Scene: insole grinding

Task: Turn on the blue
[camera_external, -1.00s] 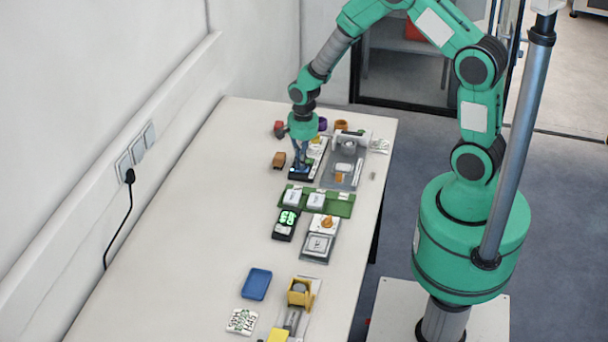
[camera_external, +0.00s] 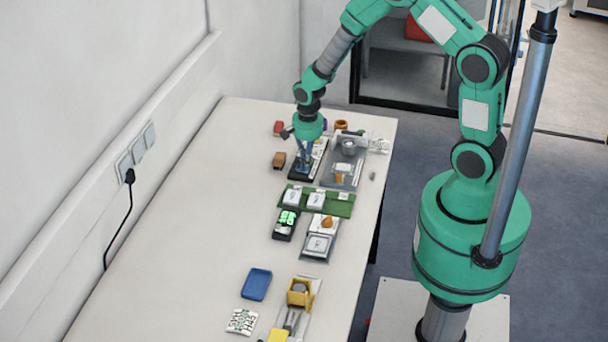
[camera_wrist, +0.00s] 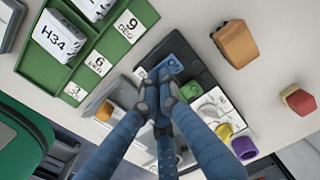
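A blue part (camera_wrist: 171,67) with a light mark on it sits on a dark device (camera_wrist: 188,62) in the wrist view. The same dark device (camera_external: 298,176) lies at the far end of the table in the outside view. My gripper (camera_wrist: 160,92) has its blue-grey fingers drawn together, with nothing seen between them. The fingertips are right beside the blue part and cover some of it; I cannot tell whether they touch it. In the outside view my gripper (camera_external: 303,168) points down over the device.
A green tray (camera_external: 330,208) with white labelled blocks lies nearer the camera. An orange-brown block (camera_wrist: 235,44), a red piece (camera_wrist: 299,99) and a purple piece (camera_wrist: 244,149) lie close by. A grey tray (camera_external: 329,182) stands right of the device. The table's left side is clear.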

